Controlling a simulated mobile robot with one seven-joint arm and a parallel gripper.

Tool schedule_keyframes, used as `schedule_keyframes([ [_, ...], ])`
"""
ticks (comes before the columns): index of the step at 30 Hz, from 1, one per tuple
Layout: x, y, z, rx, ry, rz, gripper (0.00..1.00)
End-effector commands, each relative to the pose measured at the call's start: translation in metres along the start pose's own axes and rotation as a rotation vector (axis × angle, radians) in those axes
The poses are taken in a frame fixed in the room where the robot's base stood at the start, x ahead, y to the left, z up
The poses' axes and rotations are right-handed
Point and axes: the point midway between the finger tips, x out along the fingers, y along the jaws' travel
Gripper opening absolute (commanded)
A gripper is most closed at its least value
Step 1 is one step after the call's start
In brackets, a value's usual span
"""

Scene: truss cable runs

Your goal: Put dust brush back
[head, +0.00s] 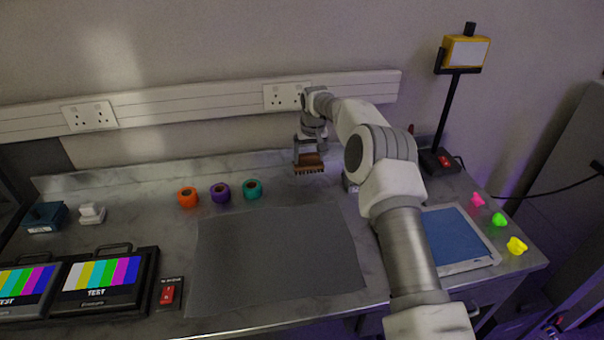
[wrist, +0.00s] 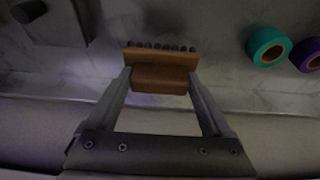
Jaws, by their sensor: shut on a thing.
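The dust brush (head: 309,163) is a brown wooden block with a row of dark bristles. It hangs in my gripper (head: 309,153), bristles down, near the back of the bench by the wall. In the wrist view the brush (wrist: 160,72) sits between the two finger ends of my gripper (wrist: 161,82), which is shut on it. The brush appears to be above the bench surface; the exact gap cannot be told. A grey block-like thing (wrist: 55,20) shows at the upper left of the wrist view. No place clearly marked for the brush can be made out.
Orange (head: 188,198), purple (head: 220,193) and teal (head: 253,189) tape rolls stand left of the brush. A grey mat (head: 275,260) lies in front, clear. A blue-topped panel (head: 455,238) lies right.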

Motion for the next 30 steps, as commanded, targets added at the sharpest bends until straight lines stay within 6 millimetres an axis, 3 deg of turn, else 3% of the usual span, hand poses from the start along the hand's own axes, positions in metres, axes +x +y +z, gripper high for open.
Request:
schedule_keyframes([
  [6,0.011,-0.022,0.009,0.000,0.001,0.001,0.24],
  [17,0.049,-0.023,0.021,0.002,0.000,0.000,0.24],
  [28,0.055,-0.022,0.023,0.001,0.001,0.001,0.24],
  [29,0.054,-0.022,0.022,0.001,0.001,0.001,0.88],
  [30,0.053,-0.022,0.022,0.001,0.001,0.001,0.95],
])
